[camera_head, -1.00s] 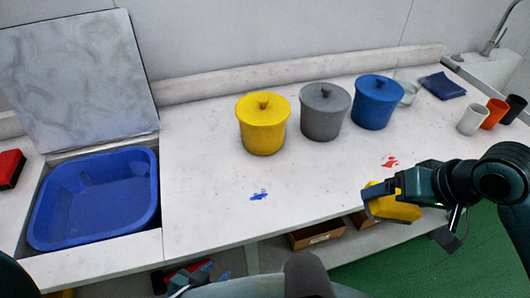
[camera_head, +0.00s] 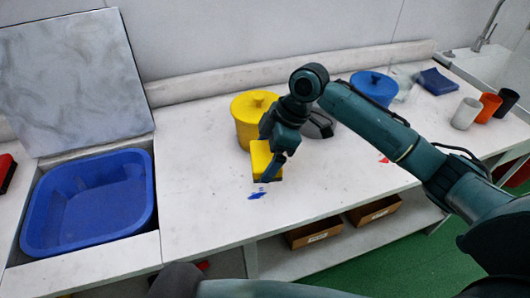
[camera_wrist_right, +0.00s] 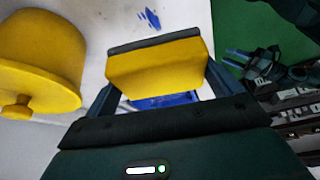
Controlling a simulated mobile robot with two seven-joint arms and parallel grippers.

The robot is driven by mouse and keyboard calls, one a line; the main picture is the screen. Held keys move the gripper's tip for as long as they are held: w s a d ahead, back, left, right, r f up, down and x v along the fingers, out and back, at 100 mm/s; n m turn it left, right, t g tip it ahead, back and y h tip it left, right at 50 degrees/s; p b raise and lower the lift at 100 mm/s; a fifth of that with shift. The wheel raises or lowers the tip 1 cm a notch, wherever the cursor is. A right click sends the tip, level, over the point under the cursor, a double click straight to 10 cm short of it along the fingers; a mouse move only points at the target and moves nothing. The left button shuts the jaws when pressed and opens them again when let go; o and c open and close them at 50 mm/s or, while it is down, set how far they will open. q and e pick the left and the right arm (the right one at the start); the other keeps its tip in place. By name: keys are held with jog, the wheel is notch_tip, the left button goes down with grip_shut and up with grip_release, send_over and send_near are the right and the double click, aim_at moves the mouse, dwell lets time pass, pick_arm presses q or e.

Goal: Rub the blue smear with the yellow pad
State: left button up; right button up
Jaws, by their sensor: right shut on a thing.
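The blue smear (camera_head: 257,195) lies on the white worktop in front of the yellow pot. It also shows in the right wrist view (camera_wrist_right: 150,18), clear of the pad there. My right gripper (camera_head: 270,160) is shut on the yellow pad (camera_head: 262,162), a block with a dark strip along one edge (camera_wrist_right: 152,66). In the head view the pad is just behind the smear, and I cannot tell whether it touches the worktop. A dark gripper-like part of mine, perhaps my left gripper (camera_wrist_right: 240,60), shows at the right of the wrist view; its jaws are unclear.
The yellow pot (camera_head: 243,122) is close behind the pad. The grey pot (camera_head: 318,127) is mostly hidden by my right arm. A blue pot (camera_head: 372,88) stands farther right. A red smear (camera_head: 384,160) shows beside my arm. A blue tub (camera_head: 40,240) sits at left.

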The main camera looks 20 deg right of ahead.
jog(key=shift+w+f+n+b, duration=0.15)
jog(key=shift+f+n+b, duration=0.15)
jog(key=shift+f+b, duration=0.3)
notch_tip(320, 180, down, 3)
jog(key=b, duration=0.3)
jog(key=shift+r, duration=0.1)
jog(key=shift+f+b, duration=0.5)
jog(key=shift+b, duration=0.25)
pick_arm(q)
jog(key=shift+w+d+f+t+h, duration=0.25)
jog(key=shift+d+f+t+h, duration=0.2)
jog(key=shift+d+f, duration=0.35)
jog(key=shift+d+r, duration=0.1)
jog(key=shift+r, duration=0.15)
pick_arm(e)
jog(key=shift+a+r, duration=0.1)
jog(key=shift+a, duration=0.05)
